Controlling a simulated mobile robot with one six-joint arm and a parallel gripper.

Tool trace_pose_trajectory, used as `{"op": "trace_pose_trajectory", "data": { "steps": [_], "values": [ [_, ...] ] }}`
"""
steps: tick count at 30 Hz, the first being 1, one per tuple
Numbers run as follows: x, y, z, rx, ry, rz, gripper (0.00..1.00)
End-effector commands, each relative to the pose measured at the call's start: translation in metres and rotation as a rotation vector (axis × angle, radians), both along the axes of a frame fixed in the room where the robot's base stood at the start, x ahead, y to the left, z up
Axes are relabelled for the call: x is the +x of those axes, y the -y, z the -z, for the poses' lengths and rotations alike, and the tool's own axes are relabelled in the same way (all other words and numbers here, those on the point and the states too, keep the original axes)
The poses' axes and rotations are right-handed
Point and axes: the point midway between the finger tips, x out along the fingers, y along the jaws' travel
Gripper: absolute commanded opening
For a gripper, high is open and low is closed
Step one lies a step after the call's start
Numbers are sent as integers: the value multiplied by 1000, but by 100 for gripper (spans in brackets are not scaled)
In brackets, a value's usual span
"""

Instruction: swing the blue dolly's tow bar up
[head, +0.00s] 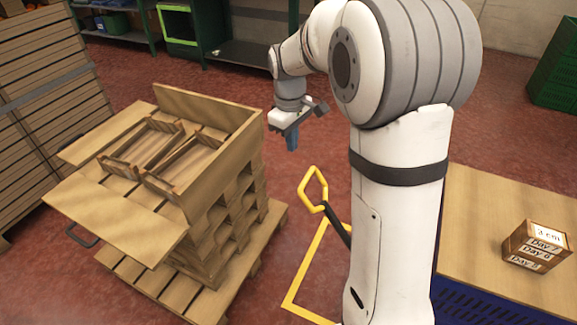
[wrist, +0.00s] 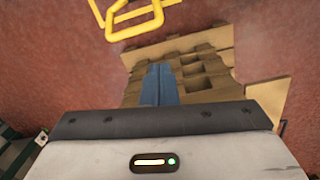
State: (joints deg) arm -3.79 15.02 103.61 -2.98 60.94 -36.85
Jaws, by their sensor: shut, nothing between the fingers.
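Yellow loops (wrist: 135,22) also show at the top of the wrist view. My gripper (head: 292,143), with blue fingers, points down above the floor, left of and farther back than the loop. Its fingers (wrist: 160,80) are shut and empty, apart from the bar.
A pallet stack with open wooden boxes (head: 235,165) stands left of the gripper. Green crates (head: 555,75) stand at the back right. Red floor between stack and loop is clear.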

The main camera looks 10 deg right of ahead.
Motion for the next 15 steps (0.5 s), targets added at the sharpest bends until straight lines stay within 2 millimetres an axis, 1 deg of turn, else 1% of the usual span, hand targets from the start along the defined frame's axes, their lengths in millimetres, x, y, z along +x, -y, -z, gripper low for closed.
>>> {"op": "trace_pose_trajectory", "data": {
  "steps": [1,3,6,10,15],
  "values": [
    [16,-3,30,-5,-19,-45,0],
    [33,-7,49,-9,-38,-102,0],
    [49,-10,68,-13,-55,-161,0],
    [58,-12,78,-15,-66,-198,0],
    [59,-13,78,-15,-68,-205,0]
  ]
}}
